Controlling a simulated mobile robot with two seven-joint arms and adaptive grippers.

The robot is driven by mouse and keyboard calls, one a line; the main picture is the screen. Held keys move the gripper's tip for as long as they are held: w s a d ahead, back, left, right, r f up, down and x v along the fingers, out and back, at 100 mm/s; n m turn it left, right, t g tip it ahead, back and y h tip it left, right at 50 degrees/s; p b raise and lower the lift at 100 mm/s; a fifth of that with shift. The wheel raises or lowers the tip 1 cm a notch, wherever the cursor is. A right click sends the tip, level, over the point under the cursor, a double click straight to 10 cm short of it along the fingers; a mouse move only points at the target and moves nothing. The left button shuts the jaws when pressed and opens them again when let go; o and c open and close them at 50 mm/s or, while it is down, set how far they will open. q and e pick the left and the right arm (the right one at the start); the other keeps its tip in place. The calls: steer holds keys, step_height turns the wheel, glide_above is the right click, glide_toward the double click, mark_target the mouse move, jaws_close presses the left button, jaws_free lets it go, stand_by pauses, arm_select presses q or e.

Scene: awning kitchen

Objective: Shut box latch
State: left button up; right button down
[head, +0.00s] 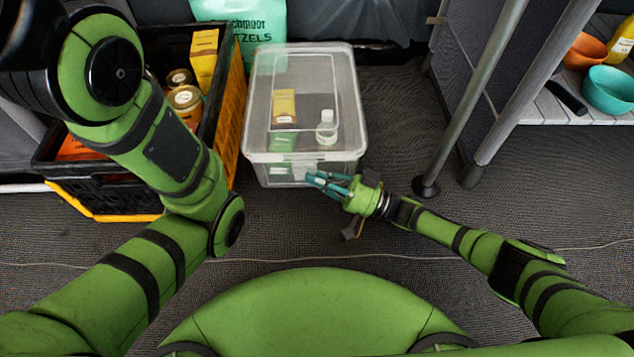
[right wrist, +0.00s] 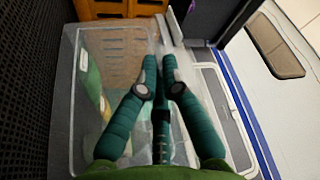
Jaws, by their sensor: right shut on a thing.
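A clear plastic box (head: 305,106) stands on the floor in the middle of the head view with its lid on. A small yellow carton (head: 284,104) and a white bottle (head: 326,128) show through it. The latch (head: 301,172) is on the front wall, under the lid rim, partly hidden by my fingers. My right gripper (head: 312,181) is at this latch, its teal fingers closed in on it. In the right wrist view the fingertips (right wrist: 161,64) are close together at the box's lid edge; the latch itself is covered there. My left gripper is out of view.
A black and yellow crate (head: 222,110) with jars and cartons stands left of the box, under my left arm. A metal table leg (head: 468,85) and a shelf with bowls (head: 608,88) are at the right. Floor in front of the box is free except for a thin cable.

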steer(key=shift+w+f+n+g+y, duration=0.1)
steer(key=shift+w+n+g+y, duration=0.15)
steer(key=shift+n, duration=0.4)
steer(key=shift+w+f+n+g+y, duration=0.15)
steer(key=shift+n+g+y, duration=0.1)
steer(key=shift+n, duration=0.4)
steer(key=c, duration=1.5)
jaws_free()
steer(key=shift+r, duration=0.1)
